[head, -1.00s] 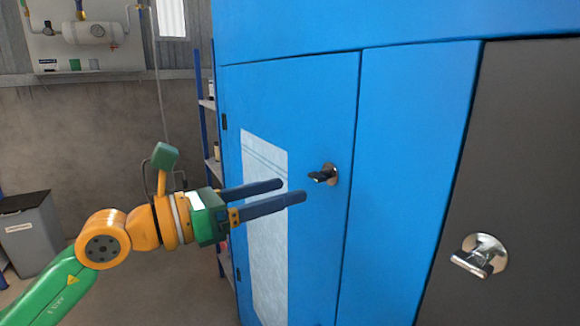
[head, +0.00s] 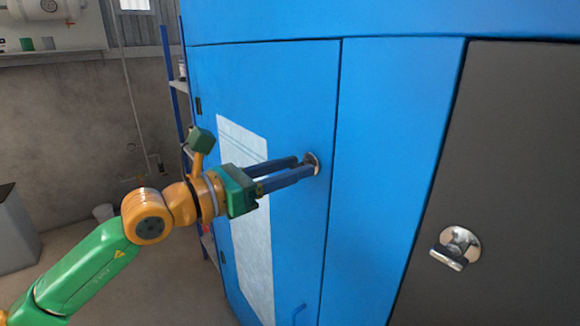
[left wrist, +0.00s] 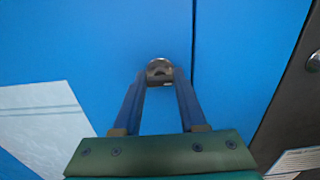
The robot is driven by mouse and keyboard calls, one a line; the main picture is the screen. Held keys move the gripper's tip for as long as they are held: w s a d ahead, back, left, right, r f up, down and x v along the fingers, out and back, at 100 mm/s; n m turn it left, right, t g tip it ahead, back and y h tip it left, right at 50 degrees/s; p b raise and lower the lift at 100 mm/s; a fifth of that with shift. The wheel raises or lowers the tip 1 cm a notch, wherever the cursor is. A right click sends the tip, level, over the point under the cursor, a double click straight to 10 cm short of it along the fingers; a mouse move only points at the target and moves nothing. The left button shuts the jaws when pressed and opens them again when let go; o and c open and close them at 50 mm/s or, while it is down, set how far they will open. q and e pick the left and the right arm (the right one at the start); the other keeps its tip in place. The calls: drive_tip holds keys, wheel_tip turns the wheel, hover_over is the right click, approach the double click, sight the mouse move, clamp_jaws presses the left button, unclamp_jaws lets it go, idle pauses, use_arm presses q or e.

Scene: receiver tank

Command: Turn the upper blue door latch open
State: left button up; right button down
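The upper latch (head: 313,163) is a dark handle on a round metal base, near the right edge of the blue door (head: 290,95). My left gripper (head: 305,166) is at this latch, its two long blue fingers pointing at the door with a gap between them. In the left wrist view the latch (left wrist: 159,70) lies between and just beyond the fingertips (left wrist: 161,80). The fingers look open around it; contact is not clear. Most of the handle is hidden in the head view. My right gripper is not in view.
A silver latch (head: 457,247) sits on the dark grey panel (head: 510,150) to the right. Shelving stands behind the door's left side.

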use_arm(q)
clamp_jaws()
drive_tip(key=n+b, duration=0.2)
drive_tip(key=n, duration=0.7)
drive_tip(key=n+b, duration=0.3)
drive_tip(key=n, duration=0.5)
drive_tip(key=shift+w+a+f+n, duration=0.1)
drive_tip(key=shift+w+f+n, duration=0.1)
drive_tip(key=shift+n, duration=0.2)
drive_tip(key=shift+b, duration=0.3)
